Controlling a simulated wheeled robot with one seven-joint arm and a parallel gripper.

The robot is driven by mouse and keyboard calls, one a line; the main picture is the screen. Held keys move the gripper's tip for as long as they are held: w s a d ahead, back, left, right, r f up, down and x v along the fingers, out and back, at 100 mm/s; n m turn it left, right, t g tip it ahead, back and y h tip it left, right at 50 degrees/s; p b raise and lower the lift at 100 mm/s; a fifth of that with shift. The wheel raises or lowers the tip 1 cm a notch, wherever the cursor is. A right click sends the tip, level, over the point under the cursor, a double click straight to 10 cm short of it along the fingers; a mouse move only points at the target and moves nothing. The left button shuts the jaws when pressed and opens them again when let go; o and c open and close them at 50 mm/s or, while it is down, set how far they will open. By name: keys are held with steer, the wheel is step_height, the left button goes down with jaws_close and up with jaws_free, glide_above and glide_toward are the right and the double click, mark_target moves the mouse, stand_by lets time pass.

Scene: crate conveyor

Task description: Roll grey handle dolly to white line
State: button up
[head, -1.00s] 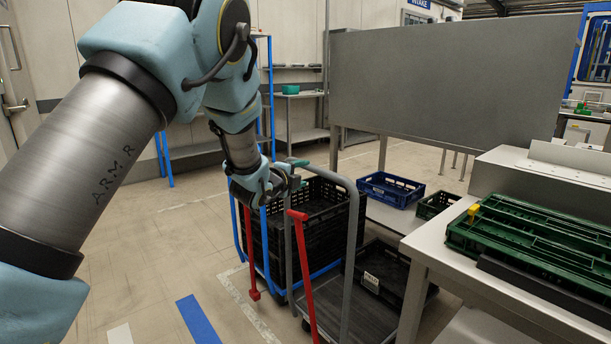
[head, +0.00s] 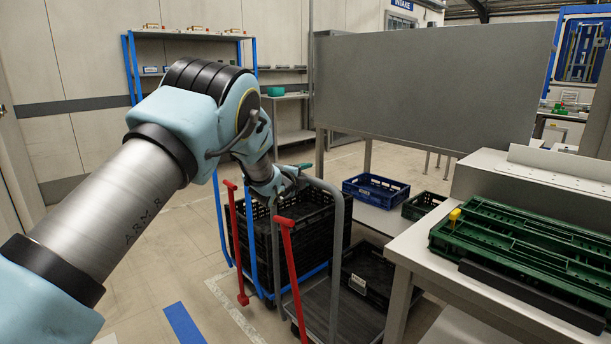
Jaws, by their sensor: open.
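The grey handle dolly stands right of centre. Its grey tube handle (head: 341,240) rises over a flat grey deck (head: 345,312), which carries a black crate with a white label (head: 372,275). A red lever (head: 291,265) stands at the handle's near side. My gripper (head: 292,178) is open at the top left corner of the grey handle; whether the bar lies between its fingers I cannot tell. A white line (head: 232,308) runs along the floor left of the dolly.
A blue handle dolly (head: 223,232) with stacked black crates (head: 305,212) stands just behind, with another red lever (head: 238,245). A table (head: 402,255) with green crates (head: 525,240) stands close on the right. A blue floor stripe (head: 184,323) and open floor lie left.

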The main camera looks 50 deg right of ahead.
jaws_close()
stand_by(0.5)
stand_by(0.9)
